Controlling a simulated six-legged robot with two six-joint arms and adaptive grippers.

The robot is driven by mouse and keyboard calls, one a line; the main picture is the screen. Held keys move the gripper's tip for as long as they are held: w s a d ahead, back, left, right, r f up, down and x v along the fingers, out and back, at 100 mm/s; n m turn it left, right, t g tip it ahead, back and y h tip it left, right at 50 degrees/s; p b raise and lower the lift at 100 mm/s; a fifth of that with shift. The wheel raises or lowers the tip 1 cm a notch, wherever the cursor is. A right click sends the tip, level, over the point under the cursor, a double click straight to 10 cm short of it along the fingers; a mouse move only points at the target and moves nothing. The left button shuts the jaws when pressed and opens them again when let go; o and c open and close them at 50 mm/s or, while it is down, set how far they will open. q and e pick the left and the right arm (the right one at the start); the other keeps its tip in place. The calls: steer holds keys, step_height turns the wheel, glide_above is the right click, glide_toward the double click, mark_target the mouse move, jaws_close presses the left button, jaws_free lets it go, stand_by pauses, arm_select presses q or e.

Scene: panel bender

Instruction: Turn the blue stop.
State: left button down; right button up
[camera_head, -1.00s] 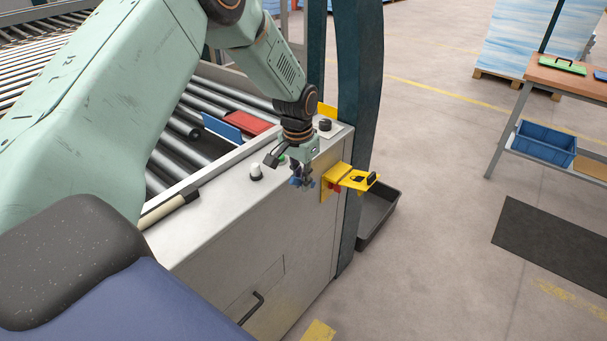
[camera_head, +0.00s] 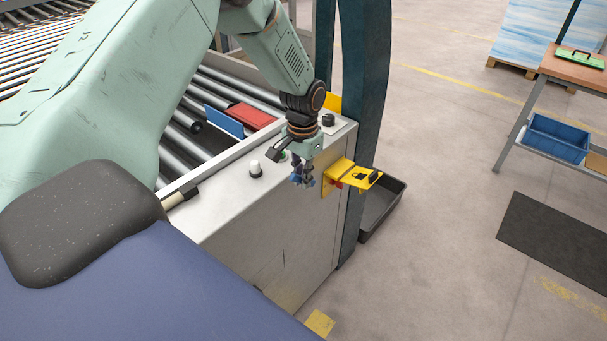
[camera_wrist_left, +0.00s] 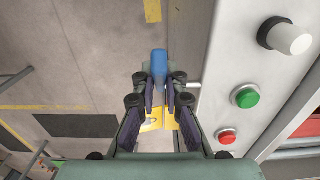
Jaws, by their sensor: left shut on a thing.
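My left gripper (camera_head: 303,178) is at the side of the grey machine cabinet, just beyond the edge of its top panel. The blue stop (camera_wrist_left: 159,64) shows between the fingertips in the left wrist view, and the fingers are shut on it. In the head view only a little blue shows at the fingertips, and the fingers hide most of it. How far the stop is turned cannot be told. My right gripper is in neither view.
On the panel are a white knob (camera_wrist_left: 289,38), a green button (camera_wrist_left: 246,96) and a red button (camera_wrist_left: 226,136). A yellow bracket (camera_head: 352,174) juts out right of my gripper, near a dark post (camera_head: 365,110). A black tray (camera_head: 384,208) stands on the floor.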

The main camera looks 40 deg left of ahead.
arm_select(q)
steer(key=shift+s+f, duration=0.25)
steer(key=shift+s, duration=0.05)
steer(key=c, duration=1.8)
jaws_free()
steer(key=o, duration=0.4)
steer(key=shift+w+r, duration=0.1)
steer(key=shift+w, duration=0.1)
steer(key=shift+r, duration=0.1)
step_height(320, 180, up, 12)
steer(key=shift+w, duration=0.15)
